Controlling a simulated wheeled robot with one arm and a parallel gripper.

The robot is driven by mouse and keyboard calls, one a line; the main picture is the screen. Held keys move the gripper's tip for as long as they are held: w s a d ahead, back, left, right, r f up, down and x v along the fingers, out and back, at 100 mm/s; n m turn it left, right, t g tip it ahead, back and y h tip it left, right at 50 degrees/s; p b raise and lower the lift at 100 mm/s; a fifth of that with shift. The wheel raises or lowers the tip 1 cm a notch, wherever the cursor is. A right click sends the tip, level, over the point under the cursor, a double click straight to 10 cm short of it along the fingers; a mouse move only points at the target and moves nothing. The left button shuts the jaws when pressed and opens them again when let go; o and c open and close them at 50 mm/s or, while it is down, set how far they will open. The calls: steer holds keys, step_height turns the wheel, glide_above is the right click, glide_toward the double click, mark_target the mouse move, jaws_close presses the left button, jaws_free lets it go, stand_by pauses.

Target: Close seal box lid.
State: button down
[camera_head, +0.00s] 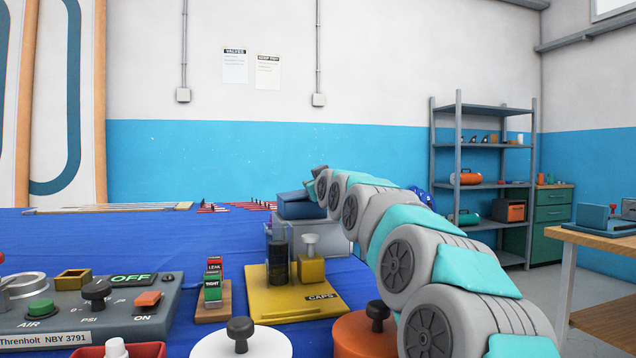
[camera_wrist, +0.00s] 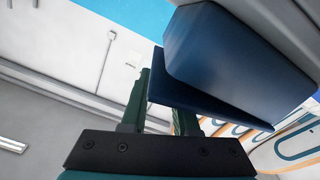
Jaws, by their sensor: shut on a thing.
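The seal box (camera_head: 330,232) is a pale grey box at the back of the blue-covered table, partly hidden behind the caps stand and my arm. Its dark blue lid (camera_head: 297,209) shows at the box's top left. I cannot tell how far the lid stands from the rim. My gripper (camera_head: 318,184) is at the lid's upper right side, its fingers small and partly hidden. In the wrist view the dark blue lid (camera_wrist: 225,55) fills the upper right, and its thin edge passes by the dark green fingers (camera_wrist: 163,100). The gripper is shut on the lid.
A yellow caps stand (camera_head: 290,300) with a dark cylinder stands in front of the box. A grey control panel (camera_head: 90,305) is at the left, with a small red-and-green sign block (camera_head: 212,285) beside it. Round lidded pots line the front edge. Thin rods lie at the back left.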

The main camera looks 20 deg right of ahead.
steer(key=shift+d, duration=0.1)
stand_by(0.3)
steer(key=c, duration=0.7)
jaws_free()
steer(key=shift+s+b, duration=0.5)
steer(key=shift+s, duration=3.4)
